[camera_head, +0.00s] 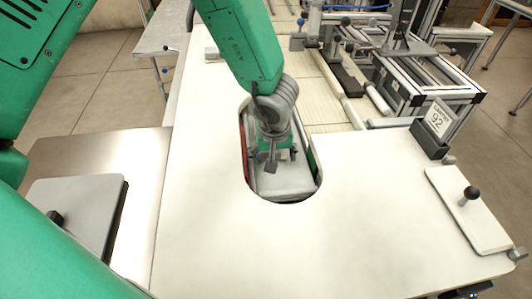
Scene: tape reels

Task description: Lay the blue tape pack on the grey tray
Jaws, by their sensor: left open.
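My left gripper (270,162) reaches down from the top of the view into a rounded cutout in the white table. It is open, and I see nothing between its fingers. Below it in the cutout lies a light grey, flat surface (288,183), which may be the grey tray; the gripper hides part of it. I cannot make out a blue tape pack. My right gripper is not in view.
The white table (215,235) is mostly bare around the cutout. A grey plate with a black knob (72,212) lies at left, and a white plate with a knob (465,208) at right. A sign holder (432,138) and metal-framed machinery (400,75) stand at the back right.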

